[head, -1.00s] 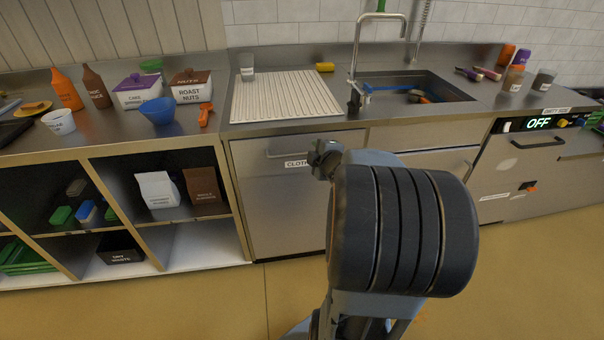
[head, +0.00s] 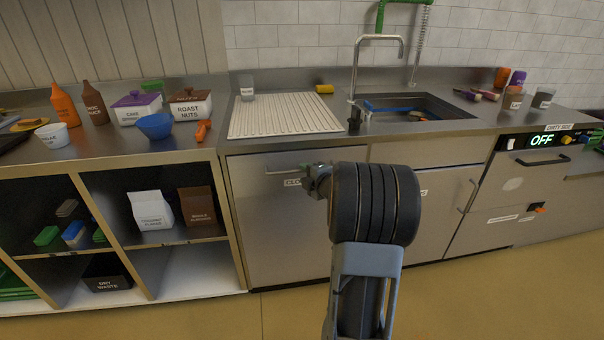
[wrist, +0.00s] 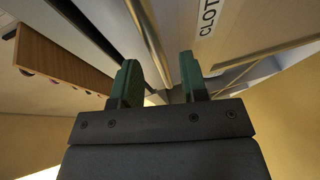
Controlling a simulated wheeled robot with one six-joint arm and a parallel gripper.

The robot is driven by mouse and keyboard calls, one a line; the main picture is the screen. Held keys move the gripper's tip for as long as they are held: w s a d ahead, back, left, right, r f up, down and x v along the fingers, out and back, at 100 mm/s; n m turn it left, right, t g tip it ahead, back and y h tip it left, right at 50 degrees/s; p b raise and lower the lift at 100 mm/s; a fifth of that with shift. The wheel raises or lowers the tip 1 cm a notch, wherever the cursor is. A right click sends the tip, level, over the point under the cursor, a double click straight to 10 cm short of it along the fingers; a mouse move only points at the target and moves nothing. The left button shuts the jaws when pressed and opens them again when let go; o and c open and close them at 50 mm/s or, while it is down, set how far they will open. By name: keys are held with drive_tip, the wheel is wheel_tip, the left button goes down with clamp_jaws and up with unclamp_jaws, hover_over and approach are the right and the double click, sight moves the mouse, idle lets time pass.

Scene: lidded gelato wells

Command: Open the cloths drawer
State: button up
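The cloths drawer is a steel front (head: 278,225) under the counter, left of centre in the head view. It looks closed. Its bar handle (head: 283,172) runs along the top, with a partly hidden label (head: 292,183) below. My gripper (head: 318,178) is at the handle's right end, partly hidden by my wrist. In the wrist view, my gripper (wrist: 162,78) is open, its two green fingers apart. A metal bar (wrist: 150,35), apparently the handle, runs down towards the gap between them. The drawer label (wrist: 207,18) is just right. I cannot tell whether the fingers touch the bar.
A cabinet door with an upright handle (head: 467,196) is to the right, then a dishwasher (head: 545,150) showing OFF. Open shelves (head: 160,245) stand left. Above are a ribbed drainboard (head: 283,116) and a sink (head: 420,107). The floor in front is clear.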

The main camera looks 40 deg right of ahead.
sight(302, 171)
drive_tip(key=shift+w+f, duration=0.15)
drive_tip(key=shift+w, duration=0.6)
drive_tip(key=shift+w+f, duration=0.15)
drive_tip(key=shift+w, duration=0.6)
clamp_jaws()
